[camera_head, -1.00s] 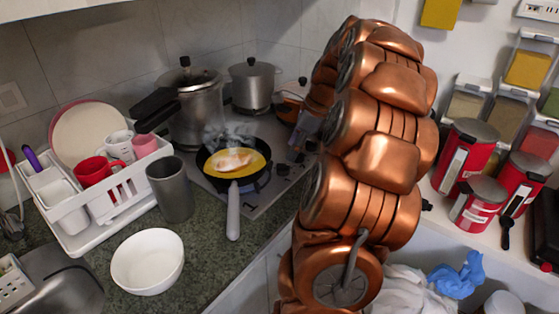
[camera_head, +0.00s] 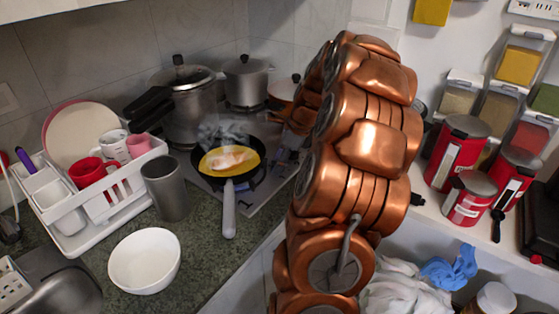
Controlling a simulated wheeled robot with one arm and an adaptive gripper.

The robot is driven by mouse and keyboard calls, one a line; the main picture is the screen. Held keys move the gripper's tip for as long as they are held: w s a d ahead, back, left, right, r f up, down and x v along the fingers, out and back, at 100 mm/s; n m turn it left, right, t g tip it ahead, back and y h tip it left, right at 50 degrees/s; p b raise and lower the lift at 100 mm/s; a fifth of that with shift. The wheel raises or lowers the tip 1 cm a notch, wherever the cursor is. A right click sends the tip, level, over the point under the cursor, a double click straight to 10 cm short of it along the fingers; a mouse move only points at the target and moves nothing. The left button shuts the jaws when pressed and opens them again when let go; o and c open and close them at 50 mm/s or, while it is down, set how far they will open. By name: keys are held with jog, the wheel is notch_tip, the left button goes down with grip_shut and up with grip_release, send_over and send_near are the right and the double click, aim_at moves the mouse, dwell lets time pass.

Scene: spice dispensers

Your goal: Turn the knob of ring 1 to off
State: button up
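The hob (camera_head: 257,203) lies under the pans at the back of the counter. A black frying pan (camera_head: 228,184) with a yellow and pinkish food in it sits on the hob, its grey handle pointing to the front. Smoke or steam rises above it. No knob can be made out clearly; the hob's right side is partly covered by my copper arm. I cannot tell which ring is ring 1. My arm runs up the middle right of the view and bends back toward the hob. My gripper does not show and is hidden behind the arm.
A large pressure cooker (camera_head: 193,105), a smaller pot (camera_head: 246,82) and an orange pan (camera_head: 283,89) stand behind the frying pan. A grey cup (camera_head: 165,188), a white bowl (camera_head: 145,262) and a dish rack (camera_head: 85,218) are left. Red canisters (camera_head: 457,155) stand right.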

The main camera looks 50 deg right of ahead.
jog(key=c, duration=0.8)
jog(key=shift+c, duration=0.2)
jog(key=shift+n, duration=0.3)
jog(key=n+g+y+b, duration=0.1)
jog(key=n, duration=0.3)
jog(key=shift+w+d, duration=0.1)
jog(key=shift+n+g+y+b, duration=0.4)
jog(key=shift+n+g, duration=0.3)
jog(key=shift+n, duration=0.8)
jog(key=o, duration=1.1)
